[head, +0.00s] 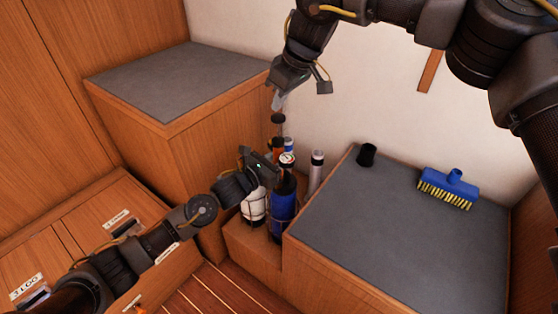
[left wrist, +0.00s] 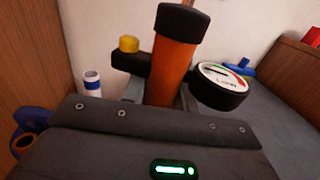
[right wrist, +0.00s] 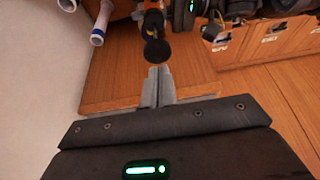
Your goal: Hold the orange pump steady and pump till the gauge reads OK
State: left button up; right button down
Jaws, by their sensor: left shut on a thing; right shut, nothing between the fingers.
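The orange pump (left wrist: 175,75) stands upright with a black cap (left wrist: 182,20). Its black handle knob (head: 278,118) is raised on a rod above the body. My left gripper (head: 270,168) is shut around the orange body. The round gauge (left wrist: 222,80) sits at the pump's side and also shows in the head view (head: 287,158); its reading is too small to tell. My right gripper (head: 279,103) is shut and empty, pointing down just above the knob. In the right wrist view its fingertips (right wrist: 157,72) are close to the knob (right wrist: 157,51); contact cannot be told.
Blue (head: 283,212) and white (head: 254,206) bottles stand in racks below the pump. A silver flask (head: 316,170) stands to the right. The grey-topped bench (head: 390,235) at right holds a black cup (head: 367,154) and a blue brush (head: 450,185). A wall is close behind.

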aim_at(282, 117)
jog(key=shift+f, duration=0.1)
jog(key=shift+f, duration=3.05)
jog(key=shift+r, duration=3.15)
jog(key=shift+f, duration=0.15)
dwell(0.7)
dwell(0.6)
